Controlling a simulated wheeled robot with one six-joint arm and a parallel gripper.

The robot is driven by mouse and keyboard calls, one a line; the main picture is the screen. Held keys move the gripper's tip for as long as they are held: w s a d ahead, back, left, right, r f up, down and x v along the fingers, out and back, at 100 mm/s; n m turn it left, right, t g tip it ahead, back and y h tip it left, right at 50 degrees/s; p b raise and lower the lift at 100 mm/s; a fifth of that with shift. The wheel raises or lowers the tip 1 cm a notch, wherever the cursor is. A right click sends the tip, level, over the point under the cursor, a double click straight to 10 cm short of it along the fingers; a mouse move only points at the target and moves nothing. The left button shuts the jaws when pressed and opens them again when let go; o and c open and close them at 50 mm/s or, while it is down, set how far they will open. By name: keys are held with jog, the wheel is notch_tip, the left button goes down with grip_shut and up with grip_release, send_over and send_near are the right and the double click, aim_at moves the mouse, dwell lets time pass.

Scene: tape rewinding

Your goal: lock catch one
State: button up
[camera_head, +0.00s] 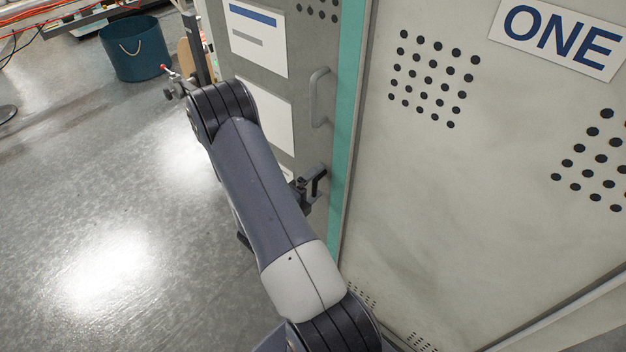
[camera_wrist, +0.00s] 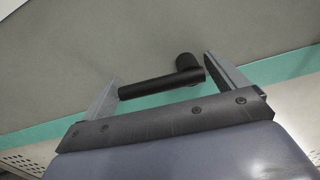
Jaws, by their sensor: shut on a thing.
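The cabinet door marked ONE (camera_head: 430,190) stands at the right in the head view, next to a grey panel with a teal edge strip (camera_head: 346,100). A black catch (camera_head: 314,182) sits on the grey panel beside the strip, partly hidden behind my arm. In the wrist view the black catch handle (camera_wrist: 160,87) lies crosswise, with its round pivot (camera_wrist: 187,63) near the right finger. My gripper (camera_wrist: 163,70) is shut on this handle, one finger at each end. The gripper is mostly hidden by my arm in the head view.
A grey pull handle (camera_head: 319,97) sticks out of the panel above the catch. A teal bucket (camera_head: 134,48) and a stand with a red-tipped lever (camera_head: 172,78) are at the back left. The floor on the left is clear.

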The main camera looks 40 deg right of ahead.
jog(key=shift+s+n, duration=0.1)
jog(key=shift+n, duration=0.4)
jog(key=o, duration=1.1)
jog(key=shift+c, duration=0.2)
jog(key=shift+a, duration=0.1)
jog(key=a+b, duration=0.1)
jog(key=a, duration=0.9)
jog(key=shift+s+a, duration=0.3)
jog(key=shift+s, duration=0.15)
jog(key=shift+d, duration=0.1)
jog(key=shift+w+d+p, duration=0.15)
jog(key=shift+d+p, duration=0.05)
jog(key=shift+d, duration=1.55)
jog(key=shift+w+d+p, duration=0.15)
jog(key=shift+d+p, duration=0.1)
jog(key=shift+d, duration=1.55)
jog(key=shift+w+d+p, duration=0.15)
jog(key=shift+d+p, duration=0.05)
jog(key=shift+d, duration=1.55)
